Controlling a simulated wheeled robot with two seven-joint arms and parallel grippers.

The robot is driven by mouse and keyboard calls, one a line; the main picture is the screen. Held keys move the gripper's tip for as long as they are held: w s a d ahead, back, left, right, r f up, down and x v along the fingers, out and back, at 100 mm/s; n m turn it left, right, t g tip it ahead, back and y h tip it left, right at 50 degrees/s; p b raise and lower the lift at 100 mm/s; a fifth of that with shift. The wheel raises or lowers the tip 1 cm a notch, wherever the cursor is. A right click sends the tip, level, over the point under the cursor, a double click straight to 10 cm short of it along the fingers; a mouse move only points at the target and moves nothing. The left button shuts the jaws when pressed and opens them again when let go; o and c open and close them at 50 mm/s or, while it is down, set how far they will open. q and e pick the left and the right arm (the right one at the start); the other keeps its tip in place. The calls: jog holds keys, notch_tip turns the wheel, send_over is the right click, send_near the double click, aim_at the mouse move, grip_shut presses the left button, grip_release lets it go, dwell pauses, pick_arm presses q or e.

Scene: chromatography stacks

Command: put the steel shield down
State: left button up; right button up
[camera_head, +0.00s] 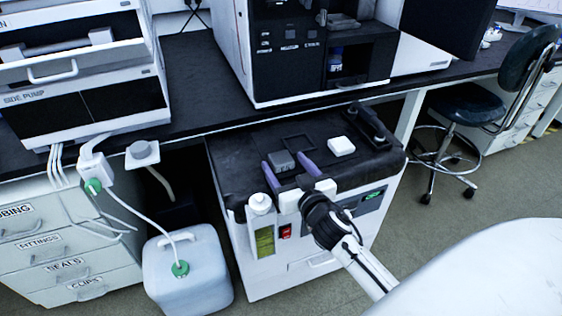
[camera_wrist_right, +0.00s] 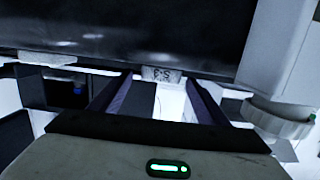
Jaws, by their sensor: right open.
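A small grey block (camera_head: 282,160) with dark lettering, which looks like the steel shield, sits on the black top of the white cabinet unit (camera_head: 225,187). It also shows in the right wrist view (camera_wrist_right: 162,74), near the fingertips. My right gripper (camera_head: 285,162) is open, its two purple-grey fingers pointing at the block, one on each side of it. I cannot tell whether either finger touches it. The gripper reaches in over the unit's front edge. My left gripper is not in view.
A square outlined recess (camera_head: 298,142), a white block (camera_head: 341,146) and a black device (camera_head: 368,125) are on the unit's top. A white-capped bottle (camera_head: 260,205) is at its front left. A jug (camera_head: 187,275) stands on the left. A stool (camera_head: 466,107) stands at right.

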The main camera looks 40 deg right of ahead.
jog(key=shift+w+d, duration=0.15)
jog(key=shift+w, duration=0.3)
jog(key=shift+c, duration=0.2)
jog(key=c, duration=1.4)
